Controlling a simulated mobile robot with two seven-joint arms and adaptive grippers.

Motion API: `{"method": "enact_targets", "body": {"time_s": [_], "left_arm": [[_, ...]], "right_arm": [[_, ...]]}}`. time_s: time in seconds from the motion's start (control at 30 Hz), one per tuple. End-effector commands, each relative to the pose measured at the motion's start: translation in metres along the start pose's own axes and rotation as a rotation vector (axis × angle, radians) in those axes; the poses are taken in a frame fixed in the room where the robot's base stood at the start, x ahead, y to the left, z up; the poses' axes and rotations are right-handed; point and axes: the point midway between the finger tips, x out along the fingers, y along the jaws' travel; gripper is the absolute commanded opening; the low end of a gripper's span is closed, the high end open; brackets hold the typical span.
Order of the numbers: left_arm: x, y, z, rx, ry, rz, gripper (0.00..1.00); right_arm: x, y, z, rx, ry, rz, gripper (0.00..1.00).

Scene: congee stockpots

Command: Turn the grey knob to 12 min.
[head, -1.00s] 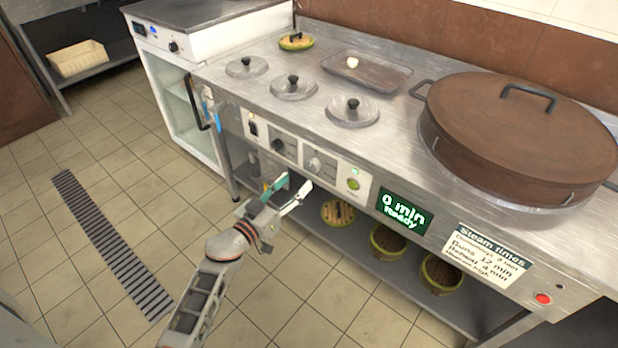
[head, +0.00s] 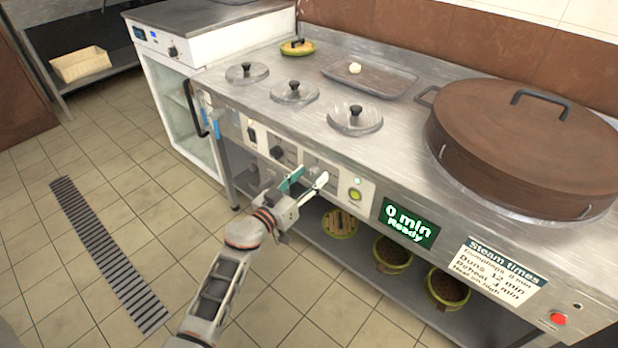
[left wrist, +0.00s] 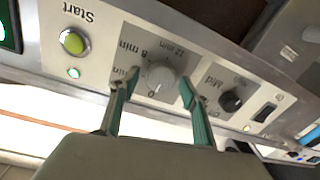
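The grey knob (left wrist: 160,80) sits on the front panel with a dial marked 0, 8 min and 12 min around it; the wrist view shows it upside down. Its pointer mark faces the 0. My left gripper (left wrist: 151,95) is open, one finger on each side of the knob, with a gap on both sides. In the head view the same gripper (head: 305,182) is at the panel and mostly covers the knob. The display (head: 409,222) reads "0 min Ready". My right gripper is not in view.
A black knob (left wrist: 231,101) is close beside the grey one. The green start button (left wrist: 74,42) is on its other side. A steam times label (head: 500,272) and a red button (head: 558,319) are farther right. A large brown lidded pot (head: 530,150) stands on the counter.

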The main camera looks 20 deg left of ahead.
Motion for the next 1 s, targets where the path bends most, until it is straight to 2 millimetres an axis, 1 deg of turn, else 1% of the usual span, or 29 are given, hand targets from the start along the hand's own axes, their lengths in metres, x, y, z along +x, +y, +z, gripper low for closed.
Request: {"method": "enact_targets", "body": {"time_s": [0.03, 0.07, 0.1, 0.13, 0.37, 0.57, 0.77, 1.0], "left_arm": [[-0.0001, 0.0001, 0.0001, 0.000, 0.000, 0.000, 0.32], [-0.0002, 0.0001, 0.0002, 0.000, 0.000, 0.000, 0.24], [-0.0002, 0.0001, 0.0002, 0.000, 0.000, 0.000, 0.14], [-0.0002, 0.0001, 0.0002, 0.000, 0.000, 0.000, 0.09], [-0.0004, 0.0000, 0.0005, 0.005, 0.000, 0.000, 0.09], [-0.0004, 0.0004, 0.0007, 0.058, 0.003, 0.001, 0.09], [-0.0008, 0.0001, 0.0011, 0.185, 0.011, 0.002, 0.09], [-0.0012, 0.0005, 0.0038, 0.400, 0.024, 0.006, 0.09]], "right_arm": [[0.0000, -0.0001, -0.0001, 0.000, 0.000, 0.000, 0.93], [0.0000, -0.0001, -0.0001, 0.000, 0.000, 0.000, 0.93], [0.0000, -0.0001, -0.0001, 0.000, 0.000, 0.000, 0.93], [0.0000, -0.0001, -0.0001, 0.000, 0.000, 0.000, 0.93], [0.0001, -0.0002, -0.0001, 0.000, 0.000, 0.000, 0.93], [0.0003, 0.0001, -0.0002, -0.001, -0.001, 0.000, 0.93], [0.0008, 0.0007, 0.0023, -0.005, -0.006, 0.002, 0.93], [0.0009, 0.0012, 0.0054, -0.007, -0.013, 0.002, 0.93]]}}
